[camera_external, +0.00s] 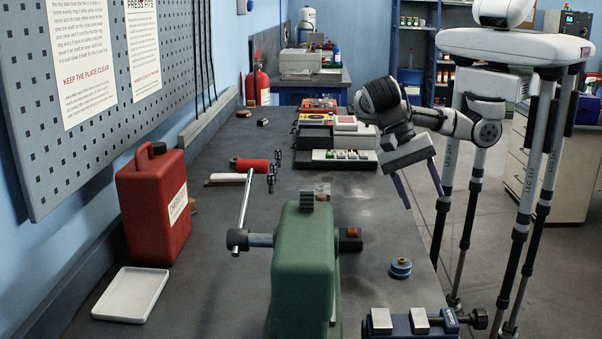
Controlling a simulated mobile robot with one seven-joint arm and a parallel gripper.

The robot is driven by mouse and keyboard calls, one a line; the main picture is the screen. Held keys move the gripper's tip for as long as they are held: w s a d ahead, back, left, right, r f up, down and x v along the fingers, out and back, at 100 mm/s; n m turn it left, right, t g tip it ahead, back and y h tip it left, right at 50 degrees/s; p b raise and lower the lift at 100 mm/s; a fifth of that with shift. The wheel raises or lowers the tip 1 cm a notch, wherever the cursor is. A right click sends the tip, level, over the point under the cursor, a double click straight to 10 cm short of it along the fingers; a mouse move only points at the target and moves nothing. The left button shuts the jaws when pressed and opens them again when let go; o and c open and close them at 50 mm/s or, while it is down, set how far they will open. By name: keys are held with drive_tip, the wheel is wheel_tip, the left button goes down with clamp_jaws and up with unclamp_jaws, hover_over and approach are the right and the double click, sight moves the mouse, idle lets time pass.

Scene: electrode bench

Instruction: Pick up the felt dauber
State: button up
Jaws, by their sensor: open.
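I cannot tell for sure which object is the felt dauber. A red cylinder (250,165) lies on the bench left of centre, with a pale rod (228,178) against its near side. A small round blue piece with a darker top (400,267) sits alone near the bench's right edge. My gripper (421,191) is open and empty, with its two dark fingers apart and pointing down. It hangs over the right edge of the bench, above and beyond the blue piece and well to the right of the red cylinder.
A green press (306,265) with a long lever stands in the near middle. A blue vise (412,323) is at the near right. A red can (155,203) and a white tray (132,294) are at left. Instrument boxes (337,159) stand behind. The bench right of the press is mostly clear.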

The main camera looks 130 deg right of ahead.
drive_tip(key=w+d+m+t+h+b, duration=0.1)
drive_tip(key=d+m+h, duration=0.1)
drive_tip(key=d, duration=0.7)
drive_tip(key=w+d+m+h, duration=0.2)
drive_tip(key=d, duration=0.6)
drive_tip(key=r+m+h, duration=0.1)
drive_tip(key=m+h, duration=0.1)
hover_over(322, 195)
drive_tip(key=f, duration=0.7)
drive_tip(key=shift+w+d+f, duration=0.1)
drive_tip(key=shift+d+f, duration=0.2)
drive_tip(key=shift+d, duration=0.05)
drive_tip(key=shift+a+f+p, duration=0.15)
drive_tip(key=shift+f+p, duration=0.25)
drive_tip(key=shift+f, duration=1.1)
drive_tip(key=shift+a+f+p, duration=0.15)
drive_tip(key=shift+f+p, duration=0.25)
drive_tip(key=shift+f, duration=1.05)
drive_tip(key=c, duration=1)
drive_tip(key=shift+r, duration=0.1)
drive_tip(key=shift+c, duration=0.2)
